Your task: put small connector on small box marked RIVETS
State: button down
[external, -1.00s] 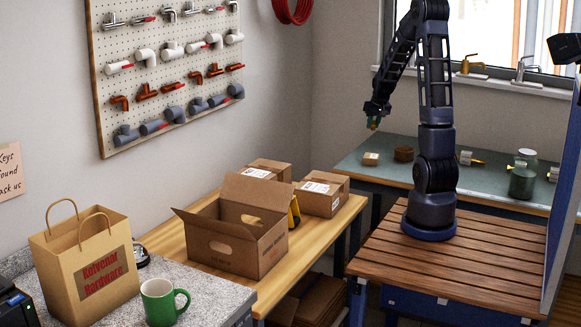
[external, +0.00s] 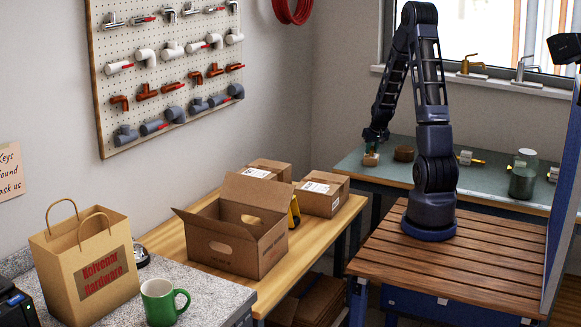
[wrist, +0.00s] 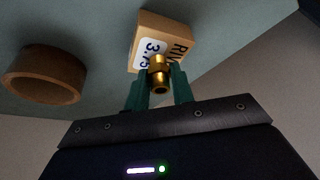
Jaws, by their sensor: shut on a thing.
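The small box marked RIVETS (wrist: 168,32) is a tan block with a white label in the wrist view; only part of the word and a number show. In the external view the small box (external: 370,160) sits at the left of the grey-green bench. A small brass connector (wrist: 158,72) is between my green fingertips in the wrist view. My gripper (wrist: 158,88) is shut on it and overlaps the box's near part in that view. In the external view my gripper (external: 373,146) is low, right at the box. I cannot tell whether the connector touches the box top.
A brown round ring-like piece (wrist: 45,78) lies beside the box; it also shows in the external view (external: 404,153). Farther right on the bench are a brass-and-white fitting (external: 466,157) and a green canister (external: 522,182). Bare bench lies between.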

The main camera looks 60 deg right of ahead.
jog(key=shift+f, duration=0.1)
jog(key=c, duration=1.2)
grip_release()
jog(key=v, duration=1.2)
jog(key=shift+w, duration=0.15)
jog(key=w+a+r+n, duration=0.1)
jog(key=a+r, duration=0.3)
jog(key=a, duration=0.3)
jog(key=w+a+r+n+y, duration=0.15)
jog(key=a+r, duration=0.25)
jog(key=a, duration=0.4)
jog(key=a+r+n, duration=0.2)
jog(key=a+r, duration=0.2)
jog(key=a, duration=0.3)
jog(key=s+a+r+n, duration=0.1)
jog(key=s+a+r, duration=0.1)
jog(key=s+a, duration=0.2)
jog(key=s+a+r+n+y, duration=0.1)
jog(key=s+a+r+n, duration=0.1)
jog(key=s+a, duration=0.3)
jog(key=s+a+r+n+t, duration=0.1)
jog(key=s+a, duration=0.3)
jog(key=a, duration=0.5)
jog(key=shift+s+a+r+y, duration=0.15)
jog(key=shift+a+r+y, duration=0.25)
jog(key=shift+r, duration=0.3)
